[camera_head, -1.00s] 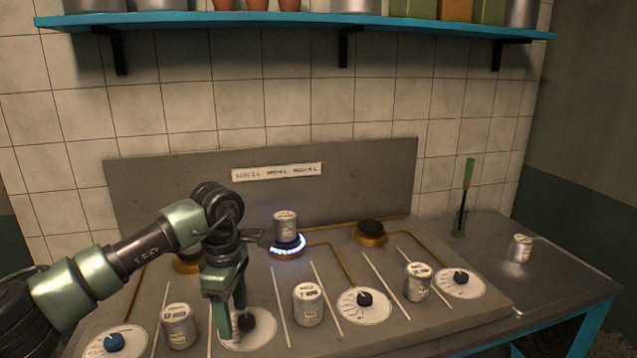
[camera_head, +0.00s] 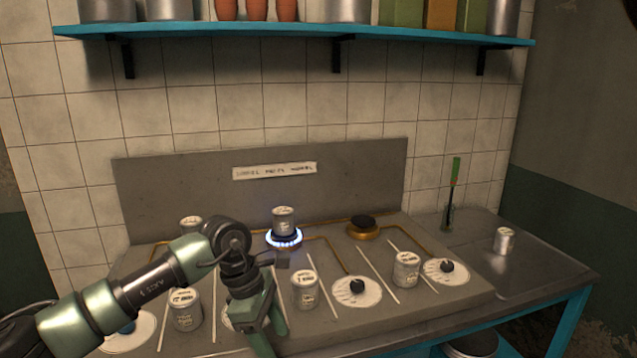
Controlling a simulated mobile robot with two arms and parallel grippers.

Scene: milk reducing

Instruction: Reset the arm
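My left arm comes in from the left. Its green gripper (camera_head: 262,322) points down over the front of the stove (camera_head: 340,322), just left of a middle can (camera_head: 305,290). A can (camera_head: 284,220) stands on the middle burner (camera_head: 284,239), which has a blue flame. My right arm and gripper do not show.
More cans stand on the stove at front left (camera_head: 186,310), front right (camera_head: 406,269) and back left (camera_head: 191,224). The right burner (camera_head: 362,228) is bare. A can (camera_head: 504,240) and a green-handled tool (camera_head: 454,185) are on the right side table. A blue shelf (camera_head: 300,33) runs above.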

